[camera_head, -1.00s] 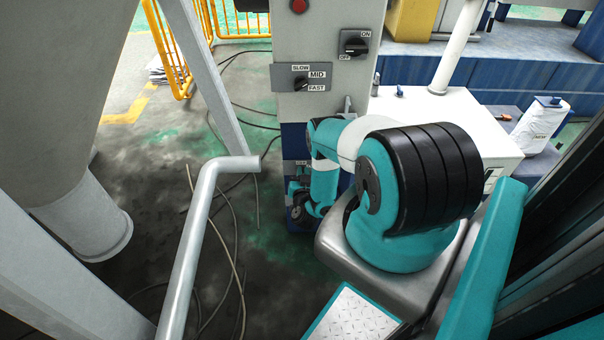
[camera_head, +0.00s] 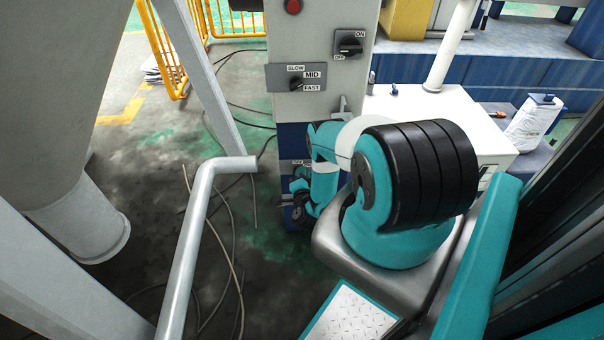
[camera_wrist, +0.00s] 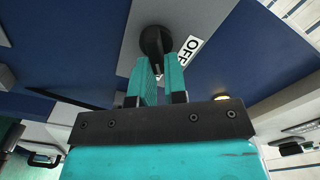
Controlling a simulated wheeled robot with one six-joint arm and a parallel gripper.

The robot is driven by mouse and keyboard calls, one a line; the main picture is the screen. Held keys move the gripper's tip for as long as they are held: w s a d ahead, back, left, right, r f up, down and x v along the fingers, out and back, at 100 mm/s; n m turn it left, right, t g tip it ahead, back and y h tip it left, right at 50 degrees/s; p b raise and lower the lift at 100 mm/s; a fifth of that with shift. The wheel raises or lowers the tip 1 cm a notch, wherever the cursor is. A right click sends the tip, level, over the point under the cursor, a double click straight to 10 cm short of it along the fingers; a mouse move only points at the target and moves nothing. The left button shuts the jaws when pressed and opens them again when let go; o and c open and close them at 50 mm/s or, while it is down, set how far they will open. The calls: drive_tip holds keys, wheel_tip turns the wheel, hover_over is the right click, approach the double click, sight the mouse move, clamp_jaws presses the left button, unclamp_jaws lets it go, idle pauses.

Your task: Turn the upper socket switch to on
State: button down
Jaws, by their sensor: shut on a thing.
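A round black switch knob (camera_wrist: 154,39) sits on a grey plate on a blue panel in the wrist view, with a white OFF label (camera_wrist: 188,50) beside it. My gripper (camera_wrist: 159,64) has its two teal fingers on either side of the knob's handle and is shut on it. In the head view my gripper (camera_head: 299,188) is at the blue lower part of the grey cabinet (camera_head: 318,50), and my arm partly covers the socket switches there.
The cabinet also carries an ON/OFF knob (camera_head: 350,44) and a SLOW/MID/FAST knob (camera_head: 296,84) higher up. A grey pipe rail (camera_head: 190,250) stands left of my arm. A white table (camera_head: 430,115) is at the right. Cables lie on the floor.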

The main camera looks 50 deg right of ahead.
drive_tip(key=shift+s+f+m, duration=0.1)
drive_tip(key=shift+f+m, duration=0.05)
drive_tip(key=shift+m, duration=0.25)
drive_tip(key=c, duration=1.2)
unclamp_jaws()
drive_tip(key=shift+o, duration=0.2)
drive_tip(key=p+v, duration=0.9)
drive_tip(key=v, duration=0.8)
drive_tip(key=shift+s+p, duration=0.2)
drive_tip(key=shift+p, duration=0.2)
drive_tip(key=shift+a, duration=0.1)
